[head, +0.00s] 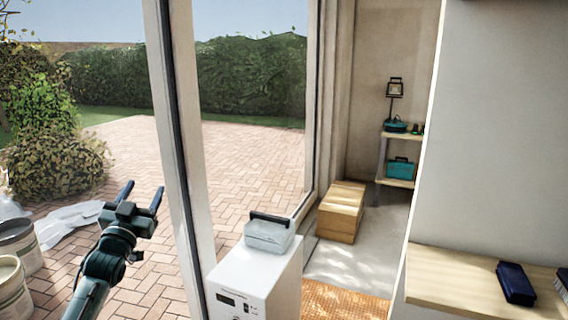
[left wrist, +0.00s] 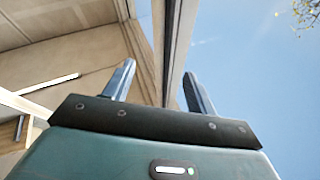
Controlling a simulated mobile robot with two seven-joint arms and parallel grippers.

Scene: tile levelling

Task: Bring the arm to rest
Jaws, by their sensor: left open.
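My left gripper (head: 141,194) is raised in the air at the left of the head view, in front of the brick paving outside. Its two fingers stand apart and hold nothing. In the left wrist view the same open gripper (left wrist: 158,90) points up, with a door or window frame post and sky behind it. Nothing is between the fingers. My right gripper is in neither view.
A window frame post (head: 178,150) stands just right of my left arm. A white cabinet (head: 252,290) carries a clear box (head: 268,237) with a dark handle. Buckets (head: 12,290) stand at lower left. A wooden shelf (head: 470,283) holds a dark blue object (head: 515,284).

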